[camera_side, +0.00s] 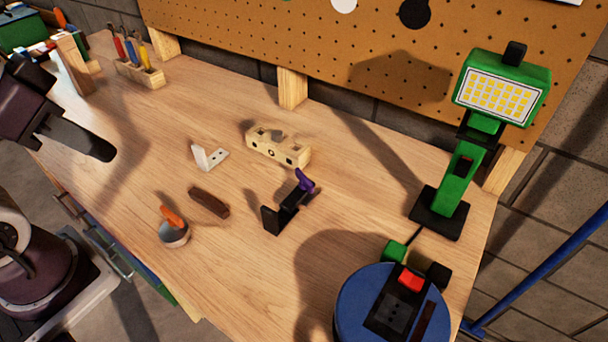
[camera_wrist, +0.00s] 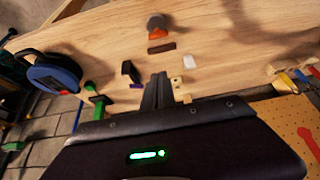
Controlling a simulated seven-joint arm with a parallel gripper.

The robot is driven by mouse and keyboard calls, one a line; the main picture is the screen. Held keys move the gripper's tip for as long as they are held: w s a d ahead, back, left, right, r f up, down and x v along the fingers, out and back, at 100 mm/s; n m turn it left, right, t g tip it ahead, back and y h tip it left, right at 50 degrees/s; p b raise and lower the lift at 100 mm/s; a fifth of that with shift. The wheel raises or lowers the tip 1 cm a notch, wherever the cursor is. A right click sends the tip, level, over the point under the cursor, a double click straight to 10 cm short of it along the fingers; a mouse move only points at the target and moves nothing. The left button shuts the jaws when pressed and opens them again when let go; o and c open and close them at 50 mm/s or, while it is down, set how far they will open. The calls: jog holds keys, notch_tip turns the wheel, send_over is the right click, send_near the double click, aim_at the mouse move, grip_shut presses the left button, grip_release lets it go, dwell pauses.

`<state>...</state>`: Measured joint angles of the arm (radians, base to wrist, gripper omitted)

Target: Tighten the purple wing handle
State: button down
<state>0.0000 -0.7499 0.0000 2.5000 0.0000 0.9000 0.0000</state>
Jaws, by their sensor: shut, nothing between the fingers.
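The purple wing handle (camera_side: 304,180) sits at the upper end of a small black clamp-like fixture (camera_side: 273,218) on the wooden workbench. In the wrist view the black fixture (camera_wrist: 130,70) shows left of my fingers, with a bit of the purple handle (camera_wrist: 136,86) at its lower end. My gripper (camera_side: 105,151) is at the far left in the side view, above the bench and well apart from the handle. Its fingers (camera_wrist: 158,78) are closed together and empty in the wrist view. The handle's exact turn angle cannot be told.
Near the fixture are a pale wooden block with holes (camera_side: 278,148), a white bracket (camera_side: 210,157), a brown piece (camera_side: 209,203) and a round cup with an orange item (camera_side: 174,232). A green work lamp (camera_side: 460,180) and blue reel (camera_side: 365,300) stand right. Pegboard closes the back.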

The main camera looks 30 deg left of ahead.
jog(key=c, duration=1.7)
grip_release()
jog(key=shift+w+d+r, duration=0.15)
jog(key=shift+w, duration=0.15)
jog(key=shift+o, duration=0.8)
jog(key=w+d+r+n+g+h, duration=0.1)
jog(key=w+d+n+g, duration=0.1)
jog(key=w, duration=0.4)
jog(key=shift+r+n+h, duration=0.35)
jog(key=shift+n+h, duration=0.05)
jog(key=shift+n, duration=0.3)
jog(key=n+g+y, duration=0.2)
jog(key=n+g, duration=0.2)
jog(key=n, duration=0.5)
send_over(304, 176)
jog(key=f, duration=1.3)
jog(key=shift+s+a+f, duration=0.1)
jog(key=shift+s+f, duration=0.1)
jog(key=shift+n, duration=0.3)
notch_tip(304, 176, down, 7)
jog(key=shift+w+r, duration=0.15)
jog(key=shift+f, duration=0.45)
grip_shut()
